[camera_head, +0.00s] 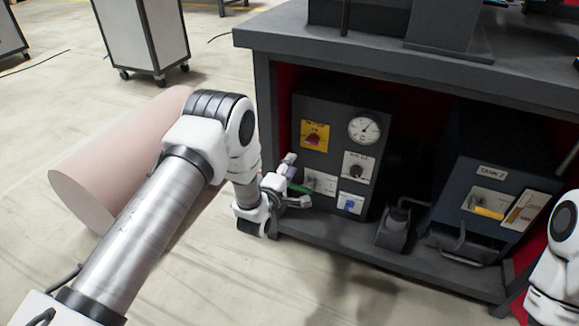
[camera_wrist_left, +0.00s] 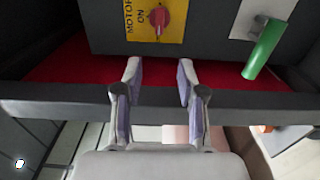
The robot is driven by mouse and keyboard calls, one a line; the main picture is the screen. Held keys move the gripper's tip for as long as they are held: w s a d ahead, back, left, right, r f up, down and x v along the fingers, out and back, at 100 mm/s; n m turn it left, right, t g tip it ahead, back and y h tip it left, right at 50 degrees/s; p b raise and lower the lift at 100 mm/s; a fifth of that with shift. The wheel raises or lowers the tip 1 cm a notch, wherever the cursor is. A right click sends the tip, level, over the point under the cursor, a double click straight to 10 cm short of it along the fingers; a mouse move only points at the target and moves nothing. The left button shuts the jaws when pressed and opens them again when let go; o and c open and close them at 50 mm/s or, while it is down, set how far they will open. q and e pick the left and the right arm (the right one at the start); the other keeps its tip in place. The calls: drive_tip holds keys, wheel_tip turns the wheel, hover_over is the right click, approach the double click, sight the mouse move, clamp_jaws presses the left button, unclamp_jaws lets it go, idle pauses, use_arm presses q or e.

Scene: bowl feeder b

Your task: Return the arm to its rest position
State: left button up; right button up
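My left arm (camera_head: 140,235) reaches from the lower left towards the workbench. My left gripper (camera_head: 292,184) is in front of the lower left part of the dark control box (camera_head: 325,108). In the left wrist view, the two fingers of the left gripper (camera_wrist_left: 160,78) stand apart with nothing between them.
The control box has a yellow plate with a red knob (camera_head: 315,137), a gauge (camera_head: 364,130) and a blue switch (camera_head: 350,204). A tank box (camera_head: 480,210) stands right on the bench's lower shelf (camera_head: 400,262). A pink cylinder (camera_head: 90,185) lies behind my left arm.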

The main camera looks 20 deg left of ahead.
idle(0.3)
use_arm(q)
drive_tip(key=s+f+m+g+p, duration=0.1)
drive_tip(key=s+f+m+g, duration=0.35)
drive_tip(key=s, duration=0.75)
drive_tip(key=s+f+m+g+p, duration=0.1)
drive_tip(key=s+f+g, duration=0.5)
drive_tip(key=s+f, duration=0.45)
drive_tip(key=s+f+m+g, duration=0.1)
drive_tip(key=s+m+g, duration=0.85)
drive_tip(key=s, duration=1.25)
wheel_tip(320, 180, up, 38)
drive_tip(key=m+t+p, duration=0.2)
drive_tip(key=p, duration=3.6)
drive_tip(key=shift+w+d+f+y, duration=0.15)
drive_tip(key=shift+w+d+y, duration=0.15)
drive_tip(key=shift+d, duration=0.1)
